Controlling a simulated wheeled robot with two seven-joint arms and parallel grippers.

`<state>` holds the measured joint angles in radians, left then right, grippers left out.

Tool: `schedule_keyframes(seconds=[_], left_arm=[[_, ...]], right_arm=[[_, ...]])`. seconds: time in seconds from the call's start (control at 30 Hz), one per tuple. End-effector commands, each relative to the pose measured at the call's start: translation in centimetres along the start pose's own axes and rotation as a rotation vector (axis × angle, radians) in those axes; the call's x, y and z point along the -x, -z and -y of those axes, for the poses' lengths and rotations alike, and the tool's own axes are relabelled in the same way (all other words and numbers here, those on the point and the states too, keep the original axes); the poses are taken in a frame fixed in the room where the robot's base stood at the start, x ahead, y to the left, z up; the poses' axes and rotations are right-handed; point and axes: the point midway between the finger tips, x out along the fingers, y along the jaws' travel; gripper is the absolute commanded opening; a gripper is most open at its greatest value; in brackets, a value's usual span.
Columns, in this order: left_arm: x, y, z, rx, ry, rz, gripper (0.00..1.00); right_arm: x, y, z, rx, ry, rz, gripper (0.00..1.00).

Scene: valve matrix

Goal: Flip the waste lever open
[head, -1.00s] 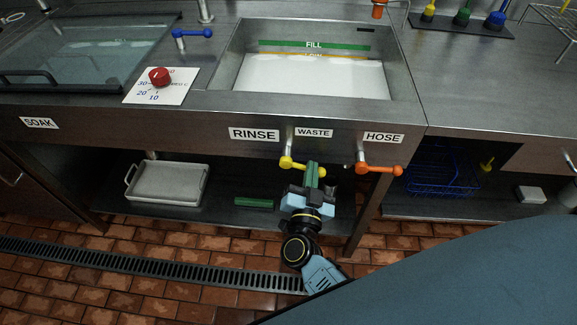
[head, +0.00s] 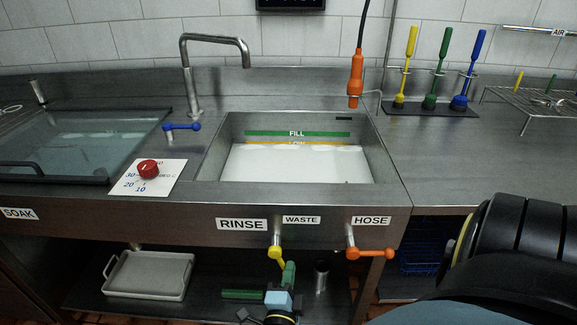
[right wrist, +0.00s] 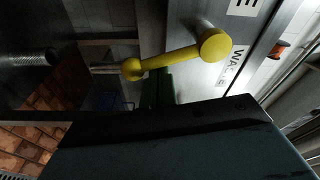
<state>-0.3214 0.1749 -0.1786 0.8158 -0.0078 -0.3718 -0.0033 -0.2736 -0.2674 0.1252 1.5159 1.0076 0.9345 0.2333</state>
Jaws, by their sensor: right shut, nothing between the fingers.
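The yellow waste lever (head: 276,254) is under the front of the sink, below the WASTE label (head: 301,220). In the head view it looks short and slopes down toward me, its lower end beside my gripper. In the right wrist view the lever (right wrist: 170,57) runs between a large knob and a smaller one. My right gripper (head: 288,272) is shut and empty. Its green fingers stand upright just right of the lever; whether they touch it I cannot tell. In the wrist view a green finger (right wrist: 160,88) shows behind the lever, mostly hidden by the gripper body. My left gripper is not in view.
The orange hose lever (head: 370,253) is close on the right. The sink basin (head: 215,160) is above, with white contents. A grey tray (head: 148,275) and a green bar (head: 241,295) lie on the shelf below. A red knob (head: 148,169) is on the counter.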

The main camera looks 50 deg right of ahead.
Motion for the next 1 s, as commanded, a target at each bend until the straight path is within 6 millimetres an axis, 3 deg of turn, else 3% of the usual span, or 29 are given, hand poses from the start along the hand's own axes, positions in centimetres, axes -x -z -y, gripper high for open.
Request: schedule_keyframes(seconds=[0.23, 1.0], left_arm=[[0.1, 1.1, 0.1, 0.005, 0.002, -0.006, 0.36], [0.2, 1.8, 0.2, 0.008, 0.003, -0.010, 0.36]], right_arm=[[0.2, -1.2, -0.2, -0.169, -0.024, 0.003, 0.00], [0.3, -2.0, -0.2, -0.162, -0.023, 0.004, 0.00]])
